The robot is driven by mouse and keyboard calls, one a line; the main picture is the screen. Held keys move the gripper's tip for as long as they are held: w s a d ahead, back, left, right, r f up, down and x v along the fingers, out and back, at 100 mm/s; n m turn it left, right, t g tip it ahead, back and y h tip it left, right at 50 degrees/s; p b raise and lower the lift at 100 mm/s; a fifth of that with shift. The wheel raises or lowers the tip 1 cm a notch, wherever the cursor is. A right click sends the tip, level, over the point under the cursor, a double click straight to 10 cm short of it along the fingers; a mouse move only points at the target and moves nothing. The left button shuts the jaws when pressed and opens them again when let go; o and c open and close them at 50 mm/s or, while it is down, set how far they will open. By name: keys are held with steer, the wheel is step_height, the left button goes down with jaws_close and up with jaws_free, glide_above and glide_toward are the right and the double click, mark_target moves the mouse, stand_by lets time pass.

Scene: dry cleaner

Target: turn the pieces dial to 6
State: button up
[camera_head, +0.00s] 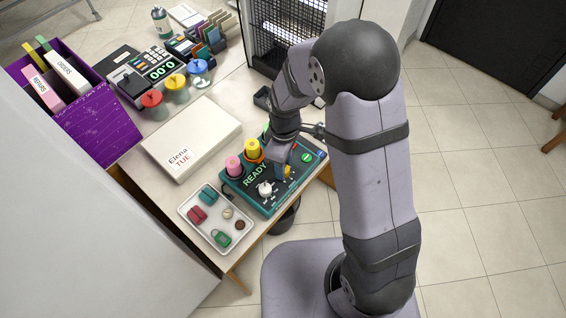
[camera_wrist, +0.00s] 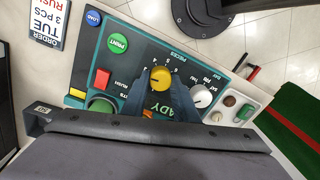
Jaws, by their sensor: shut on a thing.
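The pieces dial (camera_wrist: 160,76) is a round yellow knob under the label PIECES on the teal console (camera_wrist: 135,62). In the wrist view my gripper (camera_wrist: 161,88) has one finger on each side of it and is shut on it. The numbers around it are too small and partly covered, so I cannot tell its setting. In the head view the console (camera_head: 256,206) stands at the table's front right corner, and the yellow dial (camera_head: 287,172) shows beside my gripper (camera_head: 281,160). A white dial (camera_wrist: 200,96) with day names sits next to the yellow one.
A green PRINT button (camera_wrist: 117,43), a blue LOAD button (camera_wrist: 93,18) and a red switch (camera_wrist: 102,78) are close by on the console. A white tray (camera_head: 190,212) with small items lies left of the console.

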steer(key=m+p, duration=0.1)
steer(key=m, duration=0.6)
steer(key=m+p, duration=0.2)
steer(key=m, duration=0.4)
steer(key=shift+d+r+m, duration=0.1)
steer(key=shift+m, duration=0.3)
steer(key=m+p, duration=0.1)
steer(key=m, duration=0.6)
steer(key=shift+t+p, duration=0.3)
steer(key=shift+p, duration=0.05)
steer(key=m, duration=0.6)
steer(key=shift+p, duration=0.35)
steer(key=o, duration=1.1)
steer(key=shift+s, duration=0.1)
steer(key=shift+c, duration=0.2)
